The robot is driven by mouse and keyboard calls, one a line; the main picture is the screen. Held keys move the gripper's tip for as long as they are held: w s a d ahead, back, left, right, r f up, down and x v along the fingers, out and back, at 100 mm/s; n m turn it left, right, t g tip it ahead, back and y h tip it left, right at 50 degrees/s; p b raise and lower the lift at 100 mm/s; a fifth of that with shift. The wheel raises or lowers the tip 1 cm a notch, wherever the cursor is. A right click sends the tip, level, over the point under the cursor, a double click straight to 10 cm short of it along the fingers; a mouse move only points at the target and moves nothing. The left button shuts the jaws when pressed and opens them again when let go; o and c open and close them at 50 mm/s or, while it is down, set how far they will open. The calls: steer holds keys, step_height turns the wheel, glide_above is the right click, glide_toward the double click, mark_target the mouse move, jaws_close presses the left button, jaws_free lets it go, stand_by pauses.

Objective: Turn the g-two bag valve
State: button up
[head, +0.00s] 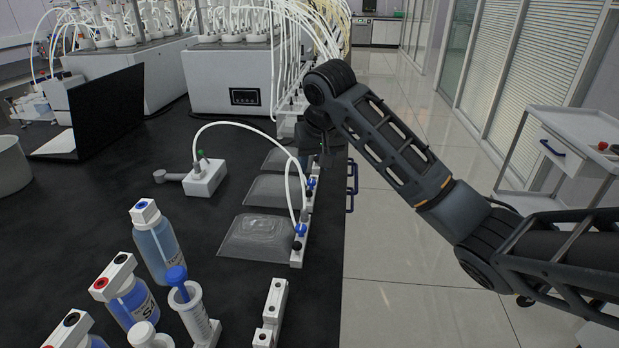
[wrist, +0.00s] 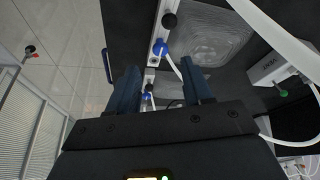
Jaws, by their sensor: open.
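Clear flat gas bags lie along the right edge of the black bench: a near bag (head: 262,240), a middle bag (head: 278,191) and a far one (head: 276,160) partly hidden. The near bag's blue valve (head: 300,230) and the middle bag's blue valve (head: 311,183) sit on white blocks with white tubes. I can read no label saying which is g-two. My gripper (head: 326,158) is above the bench edge near the middle and far bags. In the wrist view my open gripper (wrist: 160,68) has one blue valve (wrist: 160,48) just beyond the fingertips and another blue valve (wrist: 147,88) between the fingers.
A white device (head: 206,178) with a green knob stands left of the bags. Bottles (head: 156,245) and a syringe-like tube (head: 190,305) stand at the near left. A laptop (head: 105,110) and white reactor units (head: 230,85) are farther back. The floor right of the bench is open up to a cart (head: 575,125).

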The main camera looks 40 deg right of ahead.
mark_target(312, 181)
steer(key=x, duration=0.5)
steer(key=shift+w+f, duration=0.2)
steer(key=shift+f, duration=0.1)
steer(key=shift+c, duration=0.2)
jaws_close()
